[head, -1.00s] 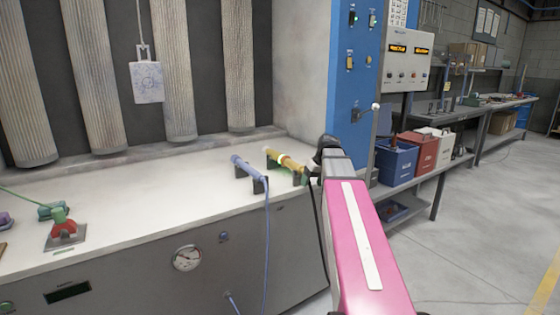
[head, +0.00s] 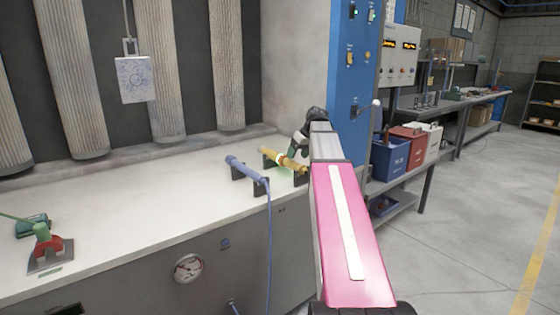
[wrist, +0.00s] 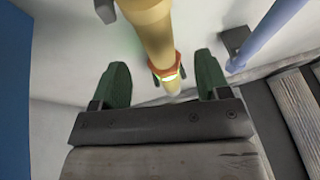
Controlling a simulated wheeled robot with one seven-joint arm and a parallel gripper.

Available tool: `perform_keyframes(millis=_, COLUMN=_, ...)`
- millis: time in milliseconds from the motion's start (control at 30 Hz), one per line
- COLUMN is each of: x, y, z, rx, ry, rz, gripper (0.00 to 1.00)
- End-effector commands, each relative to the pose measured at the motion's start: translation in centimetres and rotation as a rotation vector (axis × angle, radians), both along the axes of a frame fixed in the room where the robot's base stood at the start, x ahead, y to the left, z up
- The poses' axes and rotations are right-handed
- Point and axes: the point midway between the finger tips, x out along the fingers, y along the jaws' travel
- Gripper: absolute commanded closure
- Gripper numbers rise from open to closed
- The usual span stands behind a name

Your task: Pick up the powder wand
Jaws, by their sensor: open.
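A yellow wand (head: 283,160) and a blue wand (head: 247,171) lie side by side on dark holders on the white bench. I cannot tell by label which is the powder wand. The blue wand (wrist: 268,32) passes outside the right finger.
The white bench top (head: 150,195) has free room left of the wands. A red and green tool (head: 46,250) sits at the far left. A grey tag (head: 135,79) hangs before the filter columns. A blue panel (head: 349,100) stands behind my gripper.

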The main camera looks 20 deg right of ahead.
Motion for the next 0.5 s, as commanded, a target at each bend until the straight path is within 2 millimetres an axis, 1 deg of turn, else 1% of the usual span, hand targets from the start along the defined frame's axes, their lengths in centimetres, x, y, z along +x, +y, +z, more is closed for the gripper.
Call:
perform_keyframes(millis=33, x=0.1, y=0.2, z=-0.5, rx=0.000, ry=0.001, rz=0.000, gripper=0.31)
perform_keyframes(millis=267, x=0.7, y=0.5, z=-1.7, rx=0.000, ry=0.001, rz=-0.001, gripper=0.31)
perform_keyframes(millis=500, x=1.9, y=1.4, z=-4.5, rx=-0.001, ry=0.002, rz=0.000, gripper=0.31)
